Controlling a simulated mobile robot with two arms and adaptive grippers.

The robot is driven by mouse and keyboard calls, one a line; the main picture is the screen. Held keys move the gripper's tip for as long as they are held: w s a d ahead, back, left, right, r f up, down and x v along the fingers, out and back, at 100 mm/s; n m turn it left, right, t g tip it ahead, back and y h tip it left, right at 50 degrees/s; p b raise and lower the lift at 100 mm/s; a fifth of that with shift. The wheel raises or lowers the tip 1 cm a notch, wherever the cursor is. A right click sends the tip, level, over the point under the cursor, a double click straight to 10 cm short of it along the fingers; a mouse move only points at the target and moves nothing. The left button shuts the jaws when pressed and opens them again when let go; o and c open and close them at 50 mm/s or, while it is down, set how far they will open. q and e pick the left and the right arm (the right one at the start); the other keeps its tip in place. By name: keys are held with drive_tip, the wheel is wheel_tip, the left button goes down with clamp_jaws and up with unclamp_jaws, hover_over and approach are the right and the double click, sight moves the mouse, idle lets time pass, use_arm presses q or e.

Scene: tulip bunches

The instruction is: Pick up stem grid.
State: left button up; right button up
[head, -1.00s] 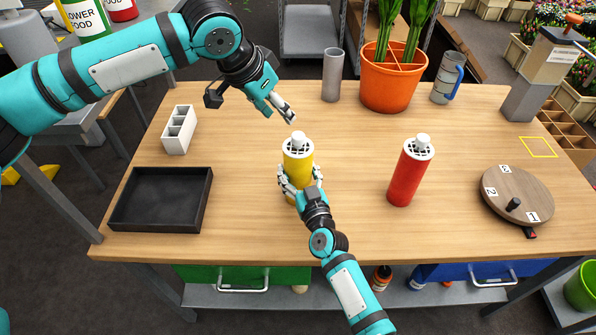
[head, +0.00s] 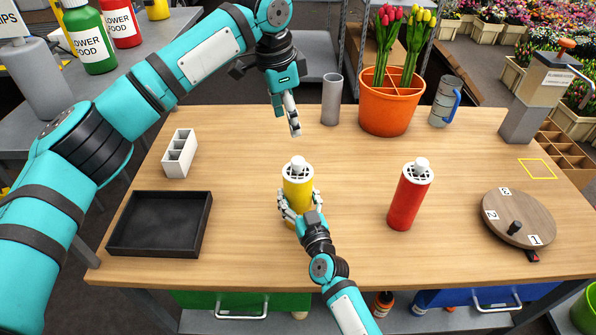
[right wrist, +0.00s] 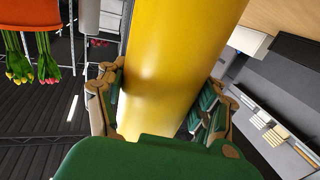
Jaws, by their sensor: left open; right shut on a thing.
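A white stem grid (head: 298,172) with slots and a raised knob sits on top of a yellow cylinder (head: 298,198) standing on the table. A like white grid (head: 417,171) tops a red cylinder (head: 406,204) to the right. My right gripper (head: 300,208) is shut around the yellow cylinder's lower part; the cylinder fills the middle of the right wrist view (right wrist: 180,70), where its top is out of frame. My left gripper (head: 293,117) is open and empty, fingers pointing down, behind and apart from the yellow cylinder's grid.
A grey cup (head: 332,100), an orange pot (head: 391,112) with red and yellow tulips and a grey mug (head: 446,101) stand at the back. A black tray (head: 113,248) and white divided box (head: 168,165) are left. A round wooden board (head: 518,205) is right.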

use_arm(q)
drive_tip(key=m+g, duration=0.1)
hover_over(297, 160)
drive_tip(key=f, duration=0.6)
drive_tip(key=shift+s+a, duration=0.15)
drive_tip(key=shift+a, duration=0.1)
drive_tip(key=f, duration=0.6)
drive_tip(key=shift+w+d+f, duration=0.2)
drive_tip(key=shift+d+f, duration=0.05)
drive_tip(key=shift+d, duration=0.1)
drive_tip(key=c, duration=1.1)
